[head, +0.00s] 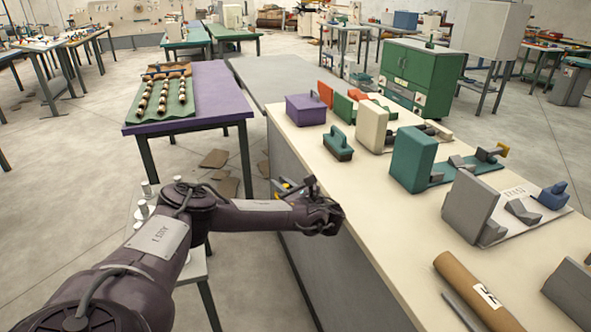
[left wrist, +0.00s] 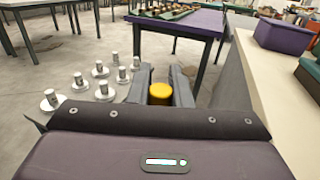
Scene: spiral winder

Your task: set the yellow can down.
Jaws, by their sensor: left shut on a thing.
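The yellow can (left wrist: 160,94) is between the two dark fingers of my left gripper (left wrist: 160,88) in the left wrist view, its round top showing; its lower part is hidden. The left gripper is shut on it. In the head view the left gripper (head: 286,186) is small and partly hidden behind my own wrist, with a bit of yellow at it. It is in the gap between the purple table (head: 215,82) and the long cream counter (head: 375,200), apart from both. My right gripper is not in view.
Several white-grey cylinders on round bases (left wrist: 100,70) stand left of the gripper. The purple table bears a green mat (head: 185,112) with rows of small rolls. The counter holds a purple box (head: 305,109), a green-handled block (head: 337,143) and a cardboard tube (head: 475,290). Cardboard pieces (head: 215,158) lie on the floor.

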